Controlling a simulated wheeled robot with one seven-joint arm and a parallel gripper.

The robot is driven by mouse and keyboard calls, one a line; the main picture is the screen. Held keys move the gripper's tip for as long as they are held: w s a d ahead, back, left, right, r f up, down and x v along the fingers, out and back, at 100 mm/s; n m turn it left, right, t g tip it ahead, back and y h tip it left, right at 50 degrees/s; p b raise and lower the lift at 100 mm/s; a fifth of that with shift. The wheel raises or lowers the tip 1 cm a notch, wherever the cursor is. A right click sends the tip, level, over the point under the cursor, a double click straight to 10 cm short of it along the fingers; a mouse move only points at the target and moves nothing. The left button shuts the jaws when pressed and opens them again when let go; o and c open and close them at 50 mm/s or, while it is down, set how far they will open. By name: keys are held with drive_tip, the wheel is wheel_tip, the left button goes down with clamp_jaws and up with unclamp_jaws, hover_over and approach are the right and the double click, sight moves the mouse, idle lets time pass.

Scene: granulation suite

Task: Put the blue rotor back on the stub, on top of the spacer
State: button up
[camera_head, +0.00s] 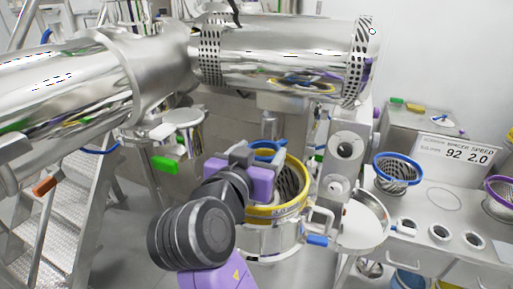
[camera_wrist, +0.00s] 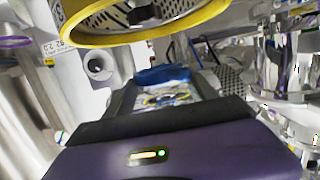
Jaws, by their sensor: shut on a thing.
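My gripper (camera_head: 258,160) reaches to the far left rim of the yellow-rimmed screen (camera_head: 276,213). It is shut on the blue rotor (camera_head: 266,145), whose blue top shows just beyond the fingers. In the wrist view the blue part of the rotor (camera_wrist: 162,74) shows at the far end between the dark fingers, with shiny metal below it. The yellow rim (camera_wrist: 150,36) crosses the top of that view, close to the fingers. The perforated inner wall of the screen shows in the head view. I cannot make out the stub or the spacer; my gripper and arm cover part of the screen.
A large steel drum (camera_head: 285,55) hangs above and behind. A steel column (camera_head: 343,160) and a round lid (camera_head: 360,222) stand right of the screen. The right bench holds a blue-rimmed basket (camera_head: 398,167), a purple-rimmed basket (camera_head: 500,190) and a sign reading 92 and 2.0 (camera_head: 462,152).

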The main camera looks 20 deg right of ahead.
sight(244, 218)
drive_tip(key=shift+f+b, duration=2.8)
drive_tip(key=shift+f, duration=1)
drive_tip(key=shift+f+b, duration=0.5)
drive_tip(key=shift+f, duration=0.4)
drive_tip(key=shift+s, duration=0.1)
drive_tip(key=o, duration=1.8)
drive_tip(key=shift+a, duration=0.1)
drive_tip(key=shift+s+f, duration=0.1)
drive_tip(key=shift+w+r+b+v, duration=0.1)
drive_tip(key=shift+r+b+v, duration=0.2)
drive_tip(key=shift+v, duration=1.1)
drive_tip(key=shift+w+r+b+v, duration=0.15)
drive_tip(key=shift+b+v, duration=0.2)
drive_tip(key=shift+v, duration=1)
drive_tip(key=shift+r+b+v, duration=0.2)
drive_tip(key=shift+b+v, duration=0.15)
drive_tip(key=shift+v, duration=1.05)
drive_tip(key=shift+a, duration=0.1)
